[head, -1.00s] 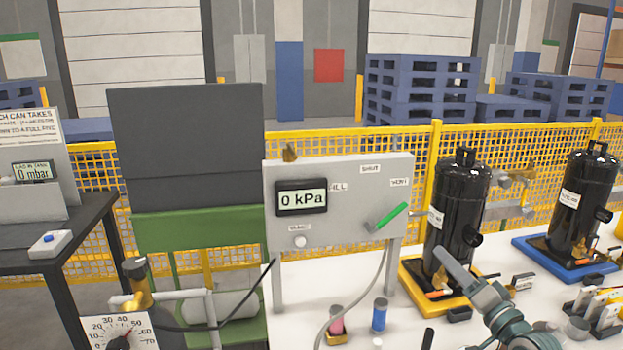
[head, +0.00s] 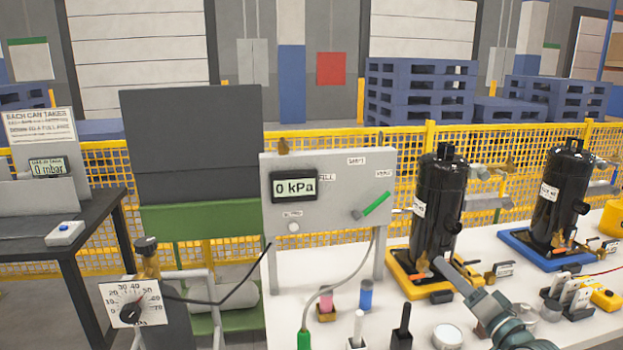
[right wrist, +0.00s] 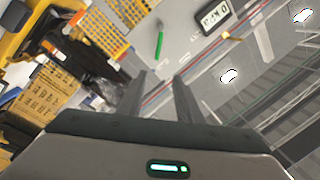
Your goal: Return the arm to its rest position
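My right arm comes in from the bottom right of the head view. Its gripper (head: 447,268) shows edge-on in front of the base of the left black compressor (head: 438,210); whether it touches cannot be told there. In the right wrist view the two fingers of the right gripper (right wrist: 159,78) stand apart with nothing between them. That view is tilted and takes in the panel's green lever (right wrist: 159,44) and display (right wrist: 215,17) beyond the fingers. My left gripper is in neither view.
A grey panel (head: 340,225) reading 0 kPa stands on the white table (head: 395,315). A second black compressor (head: 558,195) is on a blue tray (head: 520,246). Small pink and blue containers, dark-handled tools and a dial gauge (head: 132,303) are near the front. Yellow mesh fencing runs behind.

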